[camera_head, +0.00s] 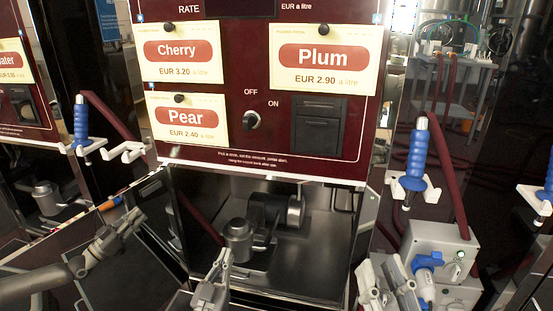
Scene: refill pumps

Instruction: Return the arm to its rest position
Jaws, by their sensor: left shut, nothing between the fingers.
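My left gripper (222,259) is at the bottom, left of centre, in front of the pump's open lower bay. Its fingers point up and are together, with nothing held. My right gripper (382,268) is at the bottom, right of centre, beside the grey box with the blue connector. Its fingers are spread apart and I see nothing between them. Most of both arms is below the picture. A grey jointed arm shape (75,268) at the lower left looks like my arm mirrored in a shiny panel, but I cannot be certain.
The dark red pump front (230,130) carries cards for Cherry, Plum and Pear, and a knob (252,120). A metal device (240,240) stands in the open bay. Blue-handled nozzles hang at left (81,125) and right (417,155). A grey box (440,240) has a blue connector (427,262).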

